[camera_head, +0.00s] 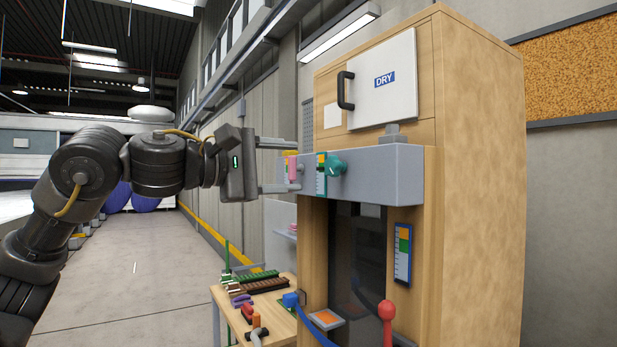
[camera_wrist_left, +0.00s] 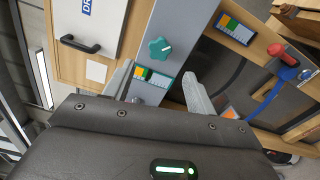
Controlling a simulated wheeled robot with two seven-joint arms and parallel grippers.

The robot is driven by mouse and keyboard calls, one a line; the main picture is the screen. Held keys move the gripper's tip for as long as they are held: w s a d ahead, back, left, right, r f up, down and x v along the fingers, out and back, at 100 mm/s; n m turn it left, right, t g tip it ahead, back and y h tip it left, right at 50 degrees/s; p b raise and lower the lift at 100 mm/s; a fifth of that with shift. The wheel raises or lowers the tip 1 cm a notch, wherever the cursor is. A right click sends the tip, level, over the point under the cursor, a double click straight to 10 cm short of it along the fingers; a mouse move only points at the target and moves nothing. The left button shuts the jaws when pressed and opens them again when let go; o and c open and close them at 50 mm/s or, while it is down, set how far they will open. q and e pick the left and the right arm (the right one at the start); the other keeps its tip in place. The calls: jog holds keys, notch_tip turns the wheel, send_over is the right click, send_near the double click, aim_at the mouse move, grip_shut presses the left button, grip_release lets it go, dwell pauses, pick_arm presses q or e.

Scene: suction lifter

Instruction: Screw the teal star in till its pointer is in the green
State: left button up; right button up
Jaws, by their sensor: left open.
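The teal star knob (camera_head: 335,166) sits on the front of the grey beam across the wooden cabinet. It also shows in the left wrist view (camera_wrist_left: 160,48). Beside it is a teal-framed gauge (camera_head: 321,174) with coloured bands including green; the pointer's position is too small to tell. My left gripper (camera_head: 293,166) is open, its two fingers pointing right towards the beam, one above the other. In the head view the fingers lie left of the teal star, apart from it. A pink knob (camera_head: 292,167) shows between them in the picture. My right gripper is not in view.
A white door marked DRY (camera_head: 383,80) with a black handle is above the beam. Below are a blue-framed gauge (camera_head: 403,254) and a red-knobbed lever (camera_head: 387,311). A small wooden table (camera_head: 277,323) with several coloured parts stands lower left. The floor at left is clear.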

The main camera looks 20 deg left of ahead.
pick_arm(q)
jog(key=shift+b+v, duration=0.3)
jog(key=shift+v, duration=1.35)
